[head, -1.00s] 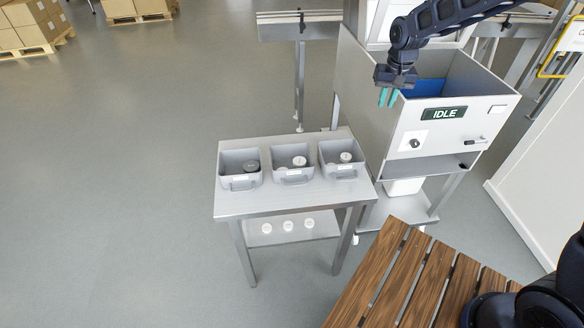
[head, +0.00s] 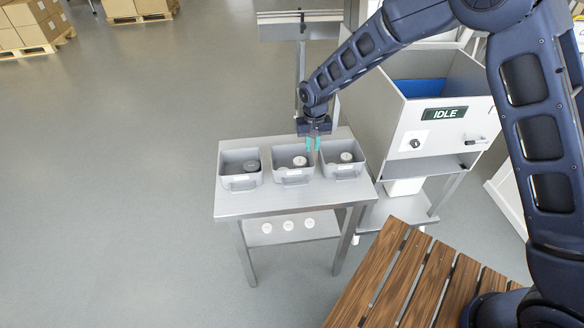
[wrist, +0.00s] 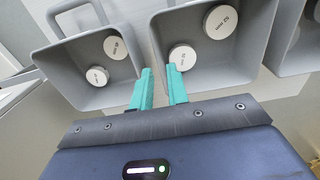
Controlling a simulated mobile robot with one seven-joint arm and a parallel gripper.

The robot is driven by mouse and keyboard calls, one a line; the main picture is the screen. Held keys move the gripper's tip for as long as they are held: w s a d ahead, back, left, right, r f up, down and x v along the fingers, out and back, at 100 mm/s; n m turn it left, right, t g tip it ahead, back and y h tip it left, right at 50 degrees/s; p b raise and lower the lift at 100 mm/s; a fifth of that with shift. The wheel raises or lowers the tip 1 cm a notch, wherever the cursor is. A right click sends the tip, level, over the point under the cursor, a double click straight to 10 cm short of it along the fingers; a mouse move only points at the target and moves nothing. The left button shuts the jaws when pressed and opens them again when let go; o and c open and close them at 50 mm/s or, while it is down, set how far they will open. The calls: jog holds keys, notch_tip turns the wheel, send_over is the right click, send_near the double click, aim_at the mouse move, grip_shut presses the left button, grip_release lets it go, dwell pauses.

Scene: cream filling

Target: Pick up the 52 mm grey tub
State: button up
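My gripper (head: 313,145) hangs above the table, over the gap between the middle and right bins. Its teal fingers (wrist: 161,80) are apart with nothing between them. The wrist view shows two round, pale-lidded tubs in the middle bin. The larger tub (wrist: 220,22) carries a label that seems to read 52 mm; the smaller tub (wrist: 182,57) sits nearer my fingers. The bin at that view's left holds a larger tub (wrist: 115,46) and a smaller tub (wrist: 97,76), labels hard to read.
The left bin (head: 241,184), middle bin (head: 293,180) and right bin (head: 344,174) stand in a row on a metal table (head: 270,205). A machine marked IDLE (head: 445,113) stands to the right. A slatted wooden bench (head: 390,285) is in front.

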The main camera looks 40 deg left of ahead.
aim_at(312, 156)
jog(key=shift+s+d+f, duration=0.1)
jog(key=shift+f, duration=1.85)
jog(key=shift+s+d+f, duration=0.1)
jog(key=shift+f, duration=1.8)
grip_shut()
